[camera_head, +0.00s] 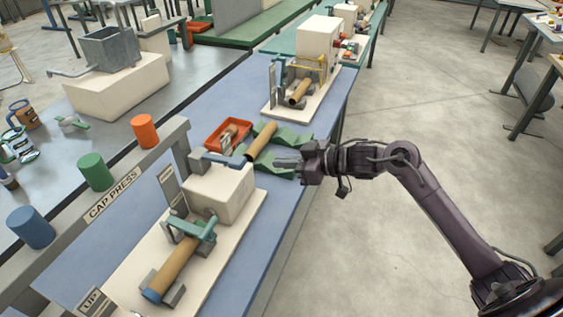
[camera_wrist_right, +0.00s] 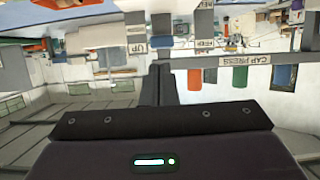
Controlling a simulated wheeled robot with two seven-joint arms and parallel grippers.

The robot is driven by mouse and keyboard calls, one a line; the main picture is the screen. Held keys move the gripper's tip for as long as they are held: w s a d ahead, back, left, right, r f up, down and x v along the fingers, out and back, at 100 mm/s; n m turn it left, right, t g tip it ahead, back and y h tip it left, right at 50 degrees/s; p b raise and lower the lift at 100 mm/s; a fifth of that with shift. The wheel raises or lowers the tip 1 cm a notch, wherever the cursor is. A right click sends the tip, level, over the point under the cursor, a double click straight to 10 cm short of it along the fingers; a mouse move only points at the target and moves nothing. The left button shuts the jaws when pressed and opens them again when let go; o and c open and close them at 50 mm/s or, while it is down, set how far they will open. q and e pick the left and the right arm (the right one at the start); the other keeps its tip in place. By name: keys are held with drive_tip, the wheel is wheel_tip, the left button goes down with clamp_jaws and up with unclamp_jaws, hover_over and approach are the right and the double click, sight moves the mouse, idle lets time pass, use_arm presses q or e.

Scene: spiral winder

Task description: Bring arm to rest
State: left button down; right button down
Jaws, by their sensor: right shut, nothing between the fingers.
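My right gripper (camera_head: 290,161) comes in from the right in the head view, at the edge of the blue bench. It is shut and empty, beside a green cradle (camera_head: 283,137) that holds a brown tube (camera_head: 262,142). In the right wrist view its closed fingers (camera_wrist_right: 158,85) point ahead, with machines blurred beyond them. Whether the fingertips touch the cradle, I cannot tell. My left gripper is in neither view.
A winder (camera_head: 218,187) with a brown tube stands at the near end of the bench, and another machine (camera_head: 315,50) stands farther along. A red tray (camera_head: 221,140) lies near the cradle. A CAP PRESS rail (camera_head: 117,190) runs along the left. The floor (camera_head: 400,250) at right is open.

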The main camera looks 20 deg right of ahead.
idle(0.5)
drive_tip(key=s+a+f+m+h, duration=0.3)
drive_tip(key=s+a+f+h, duration=0.1)
drive_tip(key=s+f+h, duration=0.35)
drive_tip(key=s+f+m+g+h, duration=0.1)
drive_tip(key=s+f+m+g, duration=0.15)
drive_tip(key=s, duration=0.65)
drive_tip(key=s+f+m+g+h, duration=0.15)
drive_tip(key=s+g, duration=0.25)
drive_tip(key=s, duration=0.5)
wheel_tip(320, 180, down, 32)
drive_tip(key=s+g, duration=0.1)
drive_tip(key=s, duration=0.1)
drive_tip(key=s+d+f, duration=0.2)
drive_tip(key=s+f, duration=0.6)
drive_tip(key=s, duration=0.1)
drive_tip(key=s+d+f+g, duration=0.1)
drive_tip(key=s+d+f, duration=0.1)
drive_tip(key=s+f, duration=0.6)
drive_tip(key=shift+s, duration=1)
drive_tip(key=shift+g, duration=0.25)
